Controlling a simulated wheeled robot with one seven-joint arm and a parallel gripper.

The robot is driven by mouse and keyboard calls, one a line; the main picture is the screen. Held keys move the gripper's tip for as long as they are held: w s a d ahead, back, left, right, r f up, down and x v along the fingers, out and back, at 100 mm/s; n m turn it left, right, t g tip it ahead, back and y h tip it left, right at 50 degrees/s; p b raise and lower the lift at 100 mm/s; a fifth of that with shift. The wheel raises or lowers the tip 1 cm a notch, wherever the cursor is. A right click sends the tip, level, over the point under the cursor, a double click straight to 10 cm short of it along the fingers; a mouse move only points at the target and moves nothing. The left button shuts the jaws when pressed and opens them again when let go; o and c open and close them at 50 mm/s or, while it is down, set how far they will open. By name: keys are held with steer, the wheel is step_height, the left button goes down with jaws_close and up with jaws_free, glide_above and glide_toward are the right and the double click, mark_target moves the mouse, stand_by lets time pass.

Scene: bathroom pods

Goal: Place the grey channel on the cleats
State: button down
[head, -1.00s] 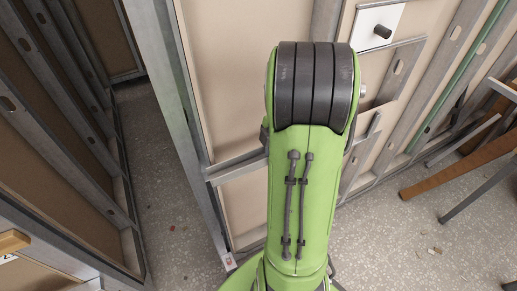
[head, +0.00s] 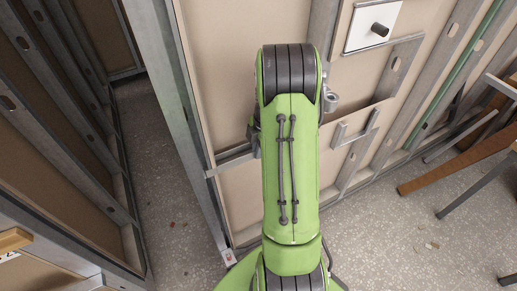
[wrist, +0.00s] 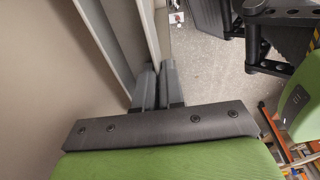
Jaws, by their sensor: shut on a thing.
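In the wrist view my gripper (wrist: 158,88) has its two dark grey fingers close together beside a beige wall panel. It is shut on the grey channel, but little of the channel can be told apart from the grey framing behind the fingers. In the head view my green arm hides the gripper and what it holds. Two short grey upright pieces on a rail, which look like the cleats (head: 372,119), stand out from the panel just right of my arm. I cannot tell whether the channel touches them.
A white plate with a dark peg (head: 376,29) is on the wall above right. A grey frame post (head: 172,100) edges the panel at left, with a narrow floor aisle beyond. A brown board and metal legs (head: 460,165) lean at right. A green pipe (head: 465,70) runs along the wall.

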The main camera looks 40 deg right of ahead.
steer(key=shift+f, duration=0.1)
steer(key=c, duration=1.6)
jaws_free()
steer(key=shift+c, duration=0.2)
steer(key=o, duration=0.4)
